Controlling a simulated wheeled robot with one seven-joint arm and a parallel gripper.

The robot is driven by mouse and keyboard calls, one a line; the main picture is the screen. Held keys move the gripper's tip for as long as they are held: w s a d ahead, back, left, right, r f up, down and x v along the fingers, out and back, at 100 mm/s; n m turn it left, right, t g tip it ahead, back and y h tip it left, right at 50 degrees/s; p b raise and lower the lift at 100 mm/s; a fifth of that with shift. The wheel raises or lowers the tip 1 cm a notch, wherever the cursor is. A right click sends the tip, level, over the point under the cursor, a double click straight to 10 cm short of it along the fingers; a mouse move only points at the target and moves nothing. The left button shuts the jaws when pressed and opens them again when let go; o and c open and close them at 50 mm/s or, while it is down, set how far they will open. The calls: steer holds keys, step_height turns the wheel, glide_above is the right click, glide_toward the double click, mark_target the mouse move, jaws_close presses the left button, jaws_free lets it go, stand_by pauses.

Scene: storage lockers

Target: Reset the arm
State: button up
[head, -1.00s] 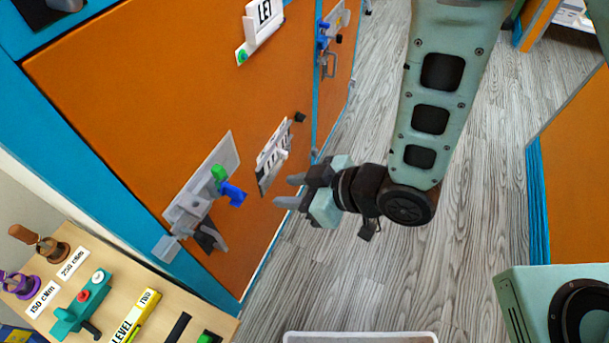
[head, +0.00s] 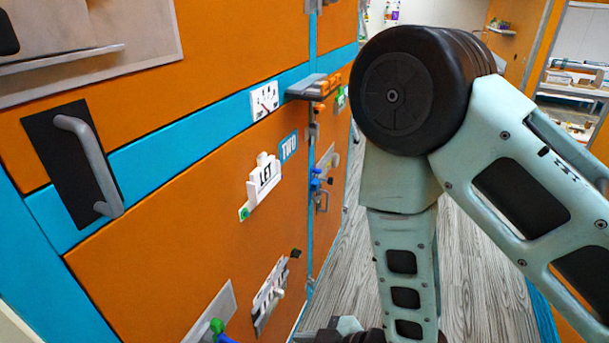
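My pale green arm fills the right half of the head view, bent at a large black joint, with its lower link hanging down over the floor. My gripper (head: 310,335) shows only as a sliver at the bottom edge. Its fingers are mostly cut off, so its opening cannot be told. I see nothing held in the part that shows. It is to the right of the orange locker door (head: 170,220), apart from it as far as I can see.
A grey handle (head: 92,165) on a black plate is at the left. A "LET" block (head: 263,182), a dial plate (head: 264,99) and a blue-green latch (head: 217,328) sit on the locker front. Wood-grain floor (head: 480,270) is open behind my arm. Shelves (head: 575,75) stand far right.

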steer(key=w+d+r+m+h, duration=0.25)
steer(key=d+r+h, duration=0.25)
steer(key=r, duration=0.5)
steer(key=s+d+r+m+g+h, duration=0.3)
steer(key=s+d+r+g+h, duration=0.1)
steer(key=s+d+r, duration=0.6)
steer(key=shift+r+h, duration=0.25)
steer(key=shift+h, duration=0.05)
